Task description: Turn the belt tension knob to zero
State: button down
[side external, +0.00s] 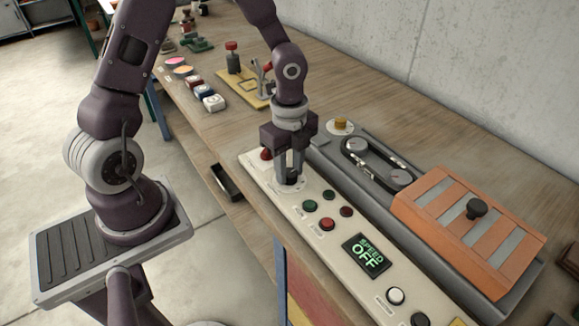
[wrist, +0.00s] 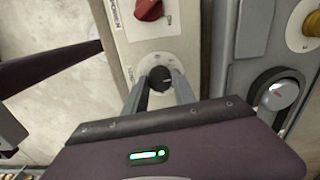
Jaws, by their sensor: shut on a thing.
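In the wrist view a black round knob (wrist: 159,79) sits on a pale round dial plate on the cream control panel (wrist: 188,24). I take it as the belt tension knob, but its label and the dial marks are too small to read. My gripper (wrist: 160,88) has its two fingers on either side of this knob, shut on it. In the side external view my gripper (side external: 290,180) points straight down at the panel (side external: 327,248), and its fingers mostly hide the knob.
A red knob (wrist: 149,9) sits beside it on the panel. Behind are a belt loop (side external: 376,165), a brass knob (side external: 341,124) and an orange slatted cover (side external: 460,230).

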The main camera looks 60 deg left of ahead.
jog(key=n, duration=0.8)
jog(key=shift+n, duration=0.4)
jog(key=n, duration=0.4)
jog(key=shift+n, duration=2)
jog(key=c, duration=1)
grip_release()
